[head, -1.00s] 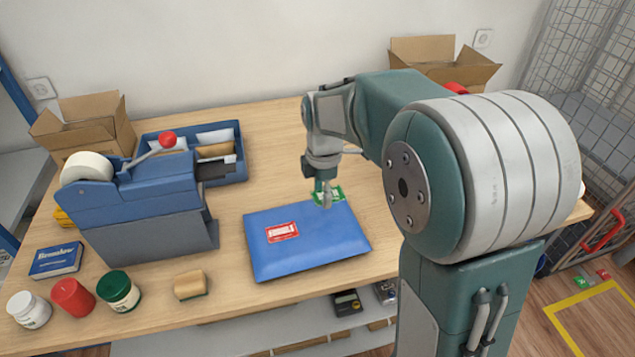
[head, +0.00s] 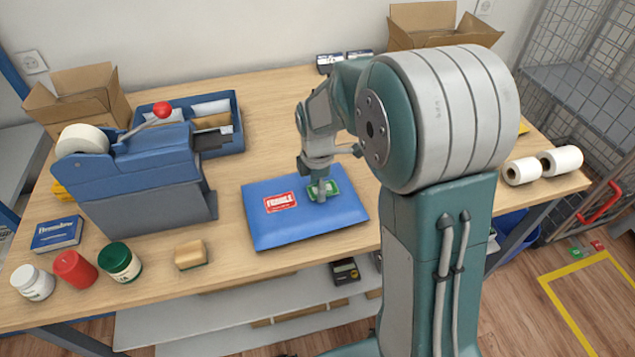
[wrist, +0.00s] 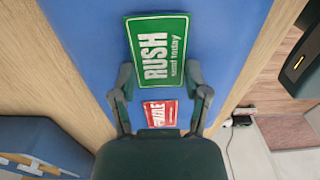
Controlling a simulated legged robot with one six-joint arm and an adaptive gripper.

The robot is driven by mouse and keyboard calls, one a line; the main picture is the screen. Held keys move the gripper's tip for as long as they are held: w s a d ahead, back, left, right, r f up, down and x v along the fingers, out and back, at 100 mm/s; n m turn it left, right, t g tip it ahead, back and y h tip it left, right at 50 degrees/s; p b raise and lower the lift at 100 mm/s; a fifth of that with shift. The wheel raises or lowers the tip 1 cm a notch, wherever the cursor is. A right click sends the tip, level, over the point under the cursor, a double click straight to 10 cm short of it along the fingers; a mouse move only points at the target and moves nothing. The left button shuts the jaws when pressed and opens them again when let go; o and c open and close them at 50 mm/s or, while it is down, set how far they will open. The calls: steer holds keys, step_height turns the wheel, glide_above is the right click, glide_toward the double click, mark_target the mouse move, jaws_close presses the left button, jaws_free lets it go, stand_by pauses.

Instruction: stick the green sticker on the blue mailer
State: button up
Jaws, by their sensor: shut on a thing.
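The blue mailer (head: 290,229) lies flat near the front middle of the table and fills much of the wrist view (wrist: 85,20). A red "fragile" label (head: 280,203) is on its top, also seen in the wrist view (wrist: 160,114). The green sticker (head: 331,186) is over the mailer's right part, to the right of the red label. In the wrist view the sticker (wrist: 158,50) reads "RUSH send today". My gripper (head: 321,193) is shut on the sticker, its fingers at the sticker's near edge. I cannot tell whether the sticker touches the mailer.
A blue tape dispenser (head: 147,178) with a red-knobbed lever stands left of the mailer. Several jars, a tan block (head: 190,254) and a blue box (head: 57,234) lie at the front left. White rolls (head: 522,171) are at the right. Bare table lies behind the mailer.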

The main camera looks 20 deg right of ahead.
mark_target(316, 190)
steer(key=shift+a, duration=0.25)
steer(key=o, duration=0.8)
steer(key=shift+c, duration=0.2)
steer(key=shift+d, duration=0.1)
steer(key=shift+d, duration=0.1)
steer(key=shift+r, duration=0.7)
steer(key=shift+w+r, duration=0.1)
steer(key=shift+r, duration=1.95)
step_height(316, 190, up, 8)
